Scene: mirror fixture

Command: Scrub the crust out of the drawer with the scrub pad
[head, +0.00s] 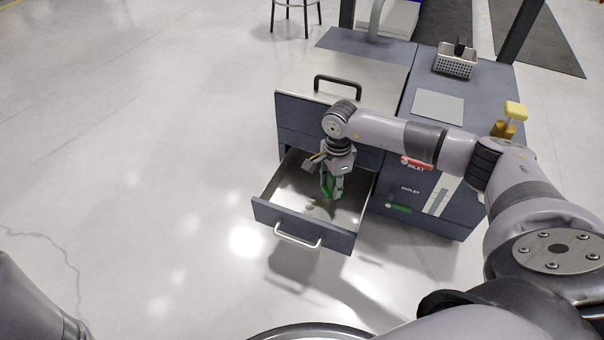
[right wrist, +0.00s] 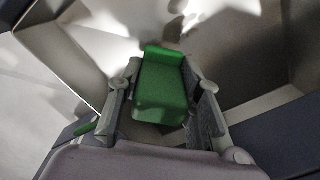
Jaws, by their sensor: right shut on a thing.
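The drawer (head: 293,228) is pulled out of the grey cabinet, with its bare metal inside showing. My right gripper (head: 331,194) reaches down into it from above and is shut on the green scrub pad (head: 327,184). In the right wrist view the pad (right wrist: 162,88) sits between the two fingers (right wrist: 164,112), above the drawer's inside. I cannot tell whether the pad touches the drawer floor. Dark patches show on the floor near the pad, but I cannot tell crust from shadow. My left gripper is out of view.
The cabinet top carries a lid with a black handle (head: 337,82), a perforated metal basket (head: 455,64) and a flat grey plate (head: 438,106). A yellow-topped object (head: 515,111) stands at the right edge. Red and green handles are on the cabinet front. The floor at left is clear.

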